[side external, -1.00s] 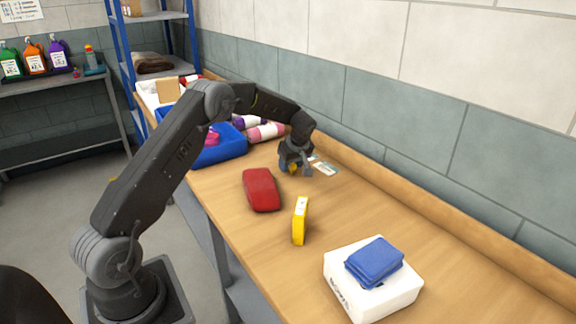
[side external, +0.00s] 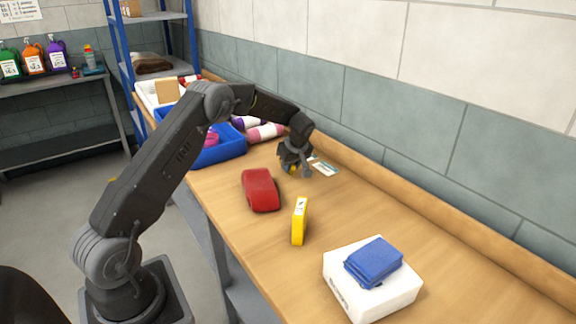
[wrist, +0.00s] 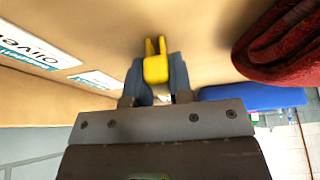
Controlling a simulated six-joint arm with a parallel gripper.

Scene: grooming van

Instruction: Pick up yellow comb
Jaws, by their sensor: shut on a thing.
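My gripper (side external: 298,168) is low over the wooden bench, behind the red object. In the wrist view, my gripper (wrist: 158,85) has its two fingers on either side of a small yellow piece (wrist: 156,62), shut on it. This piece appears to be the yellow comb; its full shape is hidden by the fingers. In the side view only a bit of yellow (side external: 292,170) shows at the fingertips. I cannot tell whether it touches the bench.
A white box (side external: 372,300) bears blue folded cloths (side external: 374,262). A blue bin (side external: 222,152) and bottles (side external: 265,133) stand behind. A label card (side external: 324,168) lies right of my gripper.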

